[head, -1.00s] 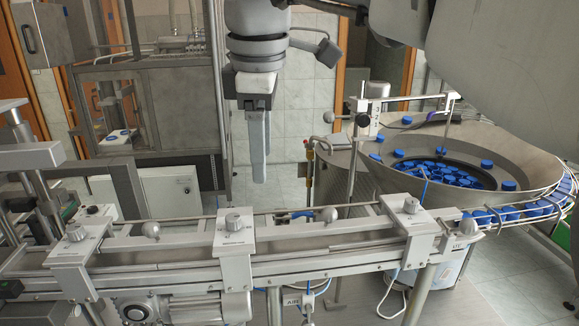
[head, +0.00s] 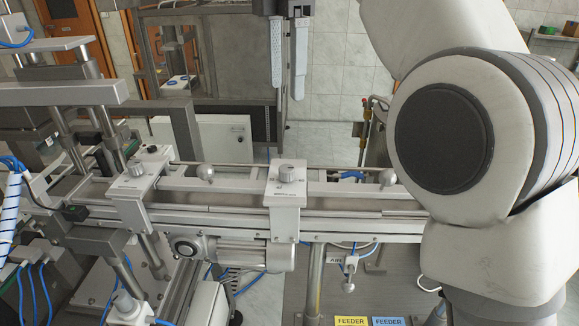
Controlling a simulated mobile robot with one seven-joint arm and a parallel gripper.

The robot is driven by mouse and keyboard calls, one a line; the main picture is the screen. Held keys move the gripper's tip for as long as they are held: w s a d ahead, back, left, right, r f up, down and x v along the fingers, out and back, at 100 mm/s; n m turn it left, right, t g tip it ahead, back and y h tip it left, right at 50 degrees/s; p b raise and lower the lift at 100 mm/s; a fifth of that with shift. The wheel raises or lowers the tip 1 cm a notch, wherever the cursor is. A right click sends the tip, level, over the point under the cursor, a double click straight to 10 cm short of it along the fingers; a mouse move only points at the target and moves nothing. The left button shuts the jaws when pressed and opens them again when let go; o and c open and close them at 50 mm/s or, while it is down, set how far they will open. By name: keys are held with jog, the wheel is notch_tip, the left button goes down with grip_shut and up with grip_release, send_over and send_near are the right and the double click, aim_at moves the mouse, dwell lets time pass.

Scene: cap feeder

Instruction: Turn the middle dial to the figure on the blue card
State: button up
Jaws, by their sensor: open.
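The middle dial (head: 287,172) is a grey knob on a light bracket (head: 286,197) across the conveyor, near the picture's centre. Its setting is too small to read. The blue card (head: 388,321) is at the bottom edge; the word FEEDER shows, but the rest is cut off, so no figure is visible. My gripper (head: 287,90) hangs at the top centre, its two pale fingers pointing down and apart with nothing between them. In the picture it is above the middle dial and clear of it.
A yellow card (head: 351,321) lies left of the blue one. The left dial (head: 136,169) sits on its own bracket. Round knobs (head: 205,173) stand along the conveyor rail (head: 240,210). My arm covers the right side, hiding the conveyor's right end.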

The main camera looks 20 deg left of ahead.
aim_at(287, 168)
notch_tip(287, 168, down, 15)
jog(key=b, duration=0.5)
jog(key=shift+f+b, duration=0.2)
jog(key=shift+b, duration=0.2)
grip_shut()
